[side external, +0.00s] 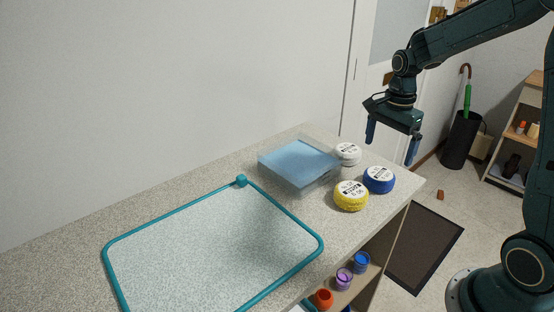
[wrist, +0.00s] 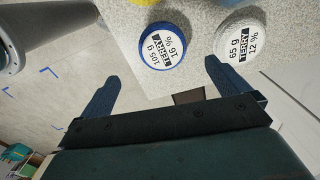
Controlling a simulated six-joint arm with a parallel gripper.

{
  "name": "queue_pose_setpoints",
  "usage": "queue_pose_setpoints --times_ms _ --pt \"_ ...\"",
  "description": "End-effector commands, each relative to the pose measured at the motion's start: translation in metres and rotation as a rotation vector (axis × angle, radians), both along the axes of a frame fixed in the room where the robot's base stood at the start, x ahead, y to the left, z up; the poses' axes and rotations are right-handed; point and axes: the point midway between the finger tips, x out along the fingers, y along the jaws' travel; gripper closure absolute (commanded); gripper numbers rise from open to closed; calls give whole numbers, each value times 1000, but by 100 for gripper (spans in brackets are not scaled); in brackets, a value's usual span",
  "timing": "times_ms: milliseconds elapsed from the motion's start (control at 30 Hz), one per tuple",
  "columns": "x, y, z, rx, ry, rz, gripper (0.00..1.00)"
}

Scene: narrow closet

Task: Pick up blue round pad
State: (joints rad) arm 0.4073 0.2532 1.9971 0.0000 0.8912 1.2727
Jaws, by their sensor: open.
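The blue round pad (side external: 379,180) lies on the speckled counter near its right end, with a white label on top. In the wrist view the blue round pad (wrist: 163,46) is ahead of the fingers, between their lines, with its label reading TERRY. My gripper (side external: 392,148) is open and empty, held above and behind the pads, apart from them. In the wrist view my gripper (wrist: 158,85) shows both blue fingers spread wide. A white round pad (side external: 348,153) and a yellow round pad (side external: 350,196) lie close to the blue one. The white pad (wrist: 241,40) is also in the wrist view.
A clear box with a blue lid (side external: 300,163) stands left of the pads. A teal-framed panel (side external: 210,245) lies on the counter (side external: 80,245). Coloured jars (side external: 344,278) sit on a shelf below. The wall rises behind the counter.

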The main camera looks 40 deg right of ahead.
Motion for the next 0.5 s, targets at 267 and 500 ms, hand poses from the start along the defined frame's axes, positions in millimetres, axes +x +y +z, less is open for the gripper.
queue_pose_setpoints --times_ms 267,500 --pt "0 0 -38 1 2 1 0" --pt "0 0 -45 0 0 1 0"
